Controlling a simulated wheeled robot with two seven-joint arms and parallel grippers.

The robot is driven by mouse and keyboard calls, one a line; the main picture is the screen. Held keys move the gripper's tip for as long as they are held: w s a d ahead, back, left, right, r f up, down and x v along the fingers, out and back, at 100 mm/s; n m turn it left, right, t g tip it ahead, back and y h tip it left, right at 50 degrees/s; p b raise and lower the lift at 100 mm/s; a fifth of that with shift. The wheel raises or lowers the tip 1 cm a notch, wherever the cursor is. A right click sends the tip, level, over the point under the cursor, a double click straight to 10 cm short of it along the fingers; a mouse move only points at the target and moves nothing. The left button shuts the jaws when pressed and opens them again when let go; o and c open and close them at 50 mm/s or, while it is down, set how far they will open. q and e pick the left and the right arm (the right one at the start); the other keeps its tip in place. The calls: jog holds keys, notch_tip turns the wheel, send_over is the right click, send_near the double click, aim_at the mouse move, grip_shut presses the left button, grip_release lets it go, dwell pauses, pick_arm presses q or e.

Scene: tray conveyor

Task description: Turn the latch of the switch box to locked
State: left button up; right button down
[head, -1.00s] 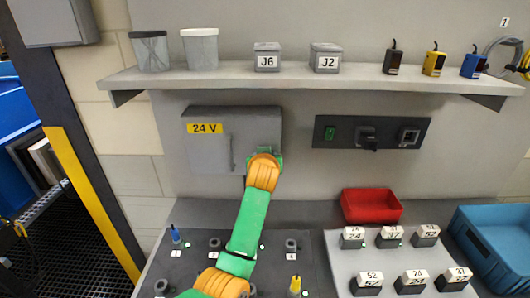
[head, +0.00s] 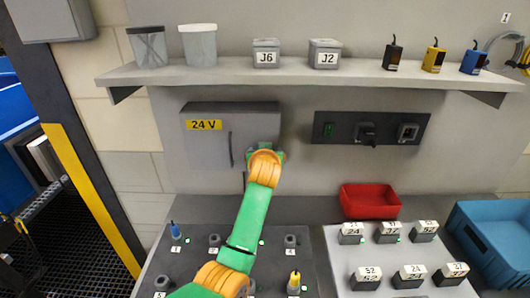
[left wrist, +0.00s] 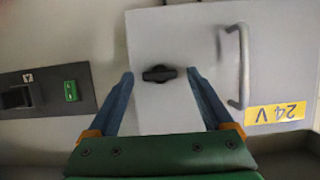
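The grey switch box (head: 210,155) with a yellow "24 V" label (head: 204,125) is on the wall below the shelf. Its door and vertical handle (left wrist: 240,65) also show in the left wrist view, which is upside down. The black latch (left wrist: 172,74) is a small knob on the door, lying lengthwise across that picture. My left gripper (left wrist: 160,76) is open, with one blue finger on each side of the latch and visible gaps between. In the head view my left wrist hides the latch and fingers. My right gripper is in neither view.
A dark switch panel (head: 345,142) is on the wall right of the box. Above is a shelf (head: 300,77) with jars, grey boxes and sensors. Below are a red bin (head: 370,202), a blue crate (head: 495,235) and boards with pegs and labelled blocks.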

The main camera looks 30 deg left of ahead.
pick_arm(q)
jog(key=b+v, duration=0.2)
jog(key=v, duration=0.5)
jog(key=shift+b, duration=0.3)
